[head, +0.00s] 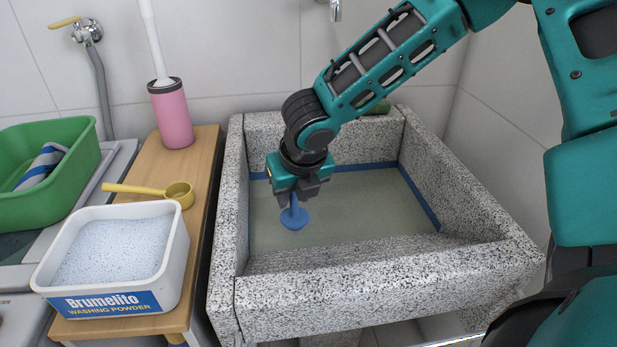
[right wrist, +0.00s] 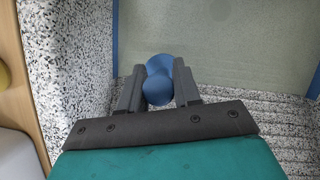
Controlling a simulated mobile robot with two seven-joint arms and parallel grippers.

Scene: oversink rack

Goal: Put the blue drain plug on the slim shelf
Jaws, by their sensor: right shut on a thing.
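The blue drain plug (head: 294,219) is a round disc with a knob on top. My right gripper (head: 291,202) is shut on its knob and holds it inside the stone sink, disc down. I cannot tell whether the disc touches the sink floor. In the right wrist view the plug (right wrist: 158,93) sits between the two fingers. The slim wooden shelf (head: 205,150) stands left of the sink, with its top around the height of the sink rim. My left gripper is not in view.
On the shelf stand a white tub of washing powder (head: 161,285), a yellow scoop (head: 180,192) and a pink brush holder (head: 173,118). The shelf's back right part is bare. The speckled sink wall (head: 228,230) lies between plug and shelf. A green basin (head: 75,180) is far left.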

